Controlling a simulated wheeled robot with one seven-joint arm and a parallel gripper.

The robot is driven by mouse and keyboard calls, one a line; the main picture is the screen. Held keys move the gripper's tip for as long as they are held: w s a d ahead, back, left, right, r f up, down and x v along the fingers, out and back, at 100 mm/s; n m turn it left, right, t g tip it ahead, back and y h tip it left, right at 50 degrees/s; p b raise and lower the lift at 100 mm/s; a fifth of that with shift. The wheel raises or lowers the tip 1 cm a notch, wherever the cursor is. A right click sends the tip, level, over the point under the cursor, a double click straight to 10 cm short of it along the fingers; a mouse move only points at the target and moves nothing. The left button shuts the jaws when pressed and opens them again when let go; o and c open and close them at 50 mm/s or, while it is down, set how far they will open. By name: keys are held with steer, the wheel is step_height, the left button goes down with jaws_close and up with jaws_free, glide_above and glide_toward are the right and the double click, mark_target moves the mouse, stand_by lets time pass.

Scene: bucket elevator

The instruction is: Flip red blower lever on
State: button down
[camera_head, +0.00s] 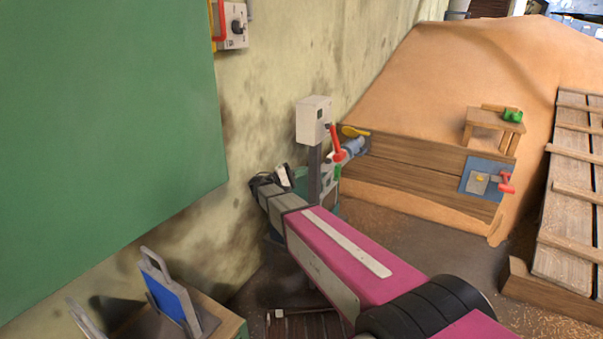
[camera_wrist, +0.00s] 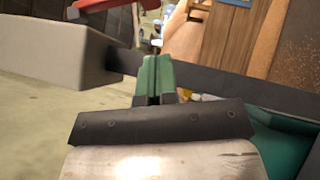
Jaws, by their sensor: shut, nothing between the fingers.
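The red lever (camera_head: 336,143) is on the side of a pale grey box (camera_head: 312,119) on a dark post (camera_head: 314,174), beside the stained wall. Its handle points downward in the head view. In the wrist view part of the red lever (camera_wrist: 105,5) shows at the top edge, above the box (camera_wrist: 55,50) at left; the post (camera_wrist: 225,84) runs off to the right. My gripper (camera_wrist: 154,60) is shut and empty, its green fingers close to the box and post. Whether they touch either is unclear. In the head view my pink arm reaches to the post.
A wooden plank barrier (camera_head: 420,180) holds back a sand heap (camera_head: 460,75) at right. A blue plate with another red handle (camera_head: 506,184) is on it. A large green panel (camera_head: 100,130) covers the left wall.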

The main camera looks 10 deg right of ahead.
mark_target(334, 162)
steer(key=x, duration=0.6)
steer(key=shift+d+r, duration=0.1)
steer(key=shift+d, duration=0.25)
steer(key=shift+s+d+r, duration=0.35)
steer(key=shift+s+d, duration=0.2)
steer(key=shift+d, duration=0.25)
steer(key=shift+s+d+r, duration=0.35)
steer(key=shift+s+d, duration=0.15)
steer(key=shift+d, duration=0.3)
steer(key=shift+s+d, duration=0.1)
steer(key=s+d+r+n+t+h, duration=0.3)
steer(key=s+d+r+n+t, duration=0.15)
steer(key=d+n, duration=0.3)
step_height(334, 162, up, 14)
steer(key=s+d, duration=0.1)
steer(key=s, duration=0.1)
steer(key=shift+s+d+t, duration=0.15)
steer(key=shift+d+t, duration=0.2)
steer(key=shift+d, duration=0.05)
steer(key=shift+r, duration=0.1)
